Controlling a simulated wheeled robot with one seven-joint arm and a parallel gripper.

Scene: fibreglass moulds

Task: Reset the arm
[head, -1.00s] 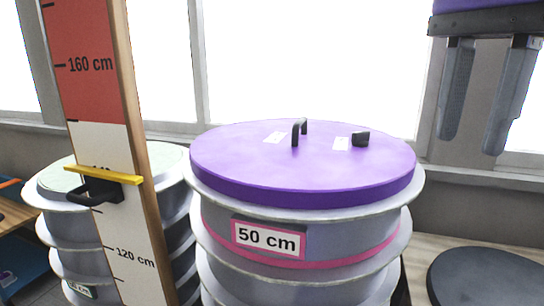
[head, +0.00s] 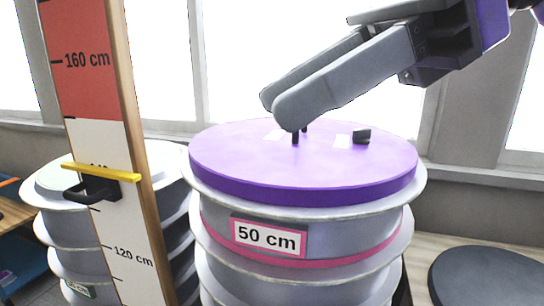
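My gripper (head: 276,104) is in the upper right of the head view, with its two long grey fingers pointing left and down. The fingertips appear over the purple lid (head: 345,175) and overlap its black handle (head: 296,137), hiding the upper part of it. I cannot tell whether they touch the handle. The fingers overlap in this side view, so the gap between them is unclear. No object shows between them.
The lid tops a grey ribbed mould with a 50 cm label (head: 269,238). Another grey mould (head: 165,160) stands left, behind an upright measuring board (head: 100,160) with a yellow slider (head: 102,172). A dark round top (head: 490,280) is at lower right. Windows line the back.

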